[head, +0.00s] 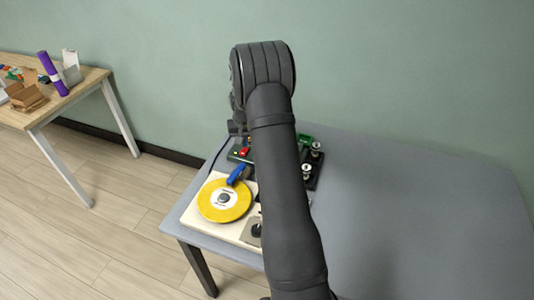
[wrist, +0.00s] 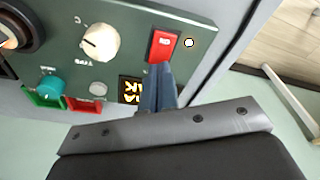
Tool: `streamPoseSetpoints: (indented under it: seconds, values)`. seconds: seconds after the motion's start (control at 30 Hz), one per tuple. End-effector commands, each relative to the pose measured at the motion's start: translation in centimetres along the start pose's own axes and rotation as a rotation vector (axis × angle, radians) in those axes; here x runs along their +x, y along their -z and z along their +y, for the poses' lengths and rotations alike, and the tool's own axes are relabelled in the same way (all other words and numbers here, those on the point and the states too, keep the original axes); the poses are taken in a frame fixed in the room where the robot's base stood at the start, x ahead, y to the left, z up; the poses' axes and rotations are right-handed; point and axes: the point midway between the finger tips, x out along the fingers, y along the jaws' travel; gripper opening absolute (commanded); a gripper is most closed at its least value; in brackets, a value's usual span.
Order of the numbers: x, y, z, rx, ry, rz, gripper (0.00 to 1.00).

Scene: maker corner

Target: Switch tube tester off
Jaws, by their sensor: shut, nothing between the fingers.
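The tube tester (wrist: 120,68) fills much of the wrist view as a dark green panel. Its red rocker switch (wrist: 163,44) sits beside a small whitish round lamp or button (wrist: 189,43). My gripper (wrist: 160,68) is shut and empty, with its bluish fingertips at the near end of the red switch. They look to be touching it or very close; I cannot tell which. In the head view the tester (head: 238,153) is partly hidden behind my arm, with a red part showing, and my fingertips are hidden there.
The panel also carries a cream knob (wrist: 101,42), a teal knob (wrist: 48,86) and a dark window with yellow marks (wrist: 130,90). A cream record player (head: 192,218) with a yellow disc (head: 224,200) stands in front of the tester. The grey table (head: 420,210) is clear on the right.

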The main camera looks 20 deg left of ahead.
Motion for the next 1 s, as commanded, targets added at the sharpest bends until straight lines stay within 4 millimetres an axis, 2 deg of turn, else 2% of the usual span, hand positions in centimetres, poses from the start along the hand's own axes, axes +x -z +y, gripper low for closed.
streamPoseSetpoints:
  seconds: [0.83,1.0]
  values:
    - [1.3,-0.2,0.0,0.000,0.000,-0.001,0.00]
    - [0.8,-0.1,0.0,0.000,0.000,0.000,0.00]
